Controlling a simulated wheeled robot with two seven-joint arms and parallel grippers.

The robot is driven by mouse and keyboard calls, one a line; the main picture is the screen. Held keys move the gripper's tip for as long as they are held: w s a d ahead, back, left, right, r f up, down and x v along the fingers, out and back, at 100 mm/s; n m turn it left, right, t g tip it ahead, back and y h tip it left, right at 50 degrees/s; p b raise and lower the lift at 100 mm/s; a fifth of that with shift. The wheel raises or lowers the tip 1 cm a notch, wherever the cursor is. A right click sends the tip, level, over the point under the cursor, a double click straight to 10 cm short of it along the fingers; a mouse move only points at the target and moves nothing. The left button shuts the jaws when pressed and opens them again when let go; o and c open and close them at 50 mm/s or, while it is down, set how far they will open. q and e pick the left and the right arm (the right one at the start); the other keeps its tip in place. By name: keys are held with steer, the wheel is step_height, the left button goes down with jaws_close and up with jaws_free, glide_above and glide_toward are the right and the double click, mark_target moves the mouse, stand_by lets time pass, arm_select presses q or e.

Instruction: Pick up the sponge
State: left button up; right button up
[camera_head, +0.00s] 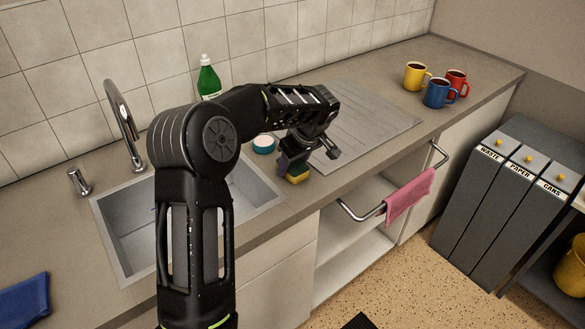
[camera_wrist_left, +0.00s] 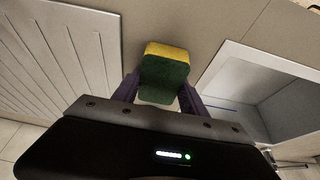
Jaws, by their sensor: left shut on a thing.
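The sponge (camera_head: 297,179) is yellow with a dark green side and is on the counter strip between the sink and the draining board. My left gripper (camera_head: 293,171) is over it from above, shut on it. In the left wrist view the sponge (camera_wrist_left: 166,70) shows its green face and a yellow edge between the two purple fingers of my left gripper (camera_wrist_left: 158,95). Whether the sponge touches the counter is hard to tell. My right gripper is not in view.
The sink (camera_head: 110,230) with its tap (camera_head: 122,120) is at left. A green bottle (camera_head: 208,79) stands behind my arm, and a blue-and-white round item (camera_head: 263,144) is near the gripper. Yellow, blue and red mugs (camera_head: 437,93) stand far right. A pink towel (camera_head: 410,196) hangs in front.

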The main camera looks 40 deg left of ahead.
mark_target(293, 163)
arm_select(q)
steer(key=c, duration=0.4)
steer(key=shift+c, duration=0.2)
step_height(293, 163, up, 10)
steer(key=shift+b, duration=0.6)
